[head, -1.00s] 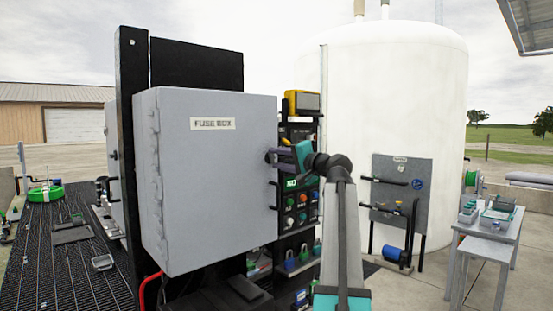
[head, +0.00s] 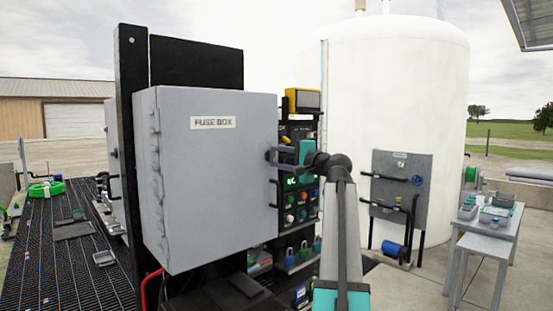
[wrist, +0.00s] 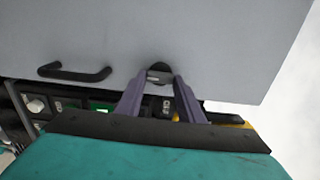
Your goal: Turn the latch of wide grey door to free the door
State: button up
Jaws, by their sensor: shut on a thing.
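The wide grey door (head: 205,180) is the front of a box labelled "FUSE BOX" and looks shut. It also fills the upper part of the wrist view (wrist: 210,35). The dark latch (wrist: 158,70) sits near the door's edge, between my fingertips. My gripper (wrist: 158,80) is shut on the latch, its two purple-grey fingers on either side of it. In the head view my gripper (head: 273,156) reaches the door's right edge from the right. A black door handle (wrist: 75,73) is left of the latch in the wrist view. The latch is largely hidden in the head view.
A black panel with buttons (head: 302,200) and a yellow device (head: 303,100) stand just right of the box. A white tank (head: 400,110) and a grey board (head: 398,190) are behind. A table with trays (head: 485,225) is at the right.

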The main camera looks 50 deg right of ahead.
jog(key=o, duration=1.1)
jog(key=shift+r, duration=0.1)
jog(key=shift+c, duration=0.2)
jog(key=s+a+b, duration=0.1)
jog(key=s+b, duration=0.3)
jog(key=s, duration=0.9)
jog(key=shift+s+b, duration=0.3)
jog(key=shift+s, duration=0.05)
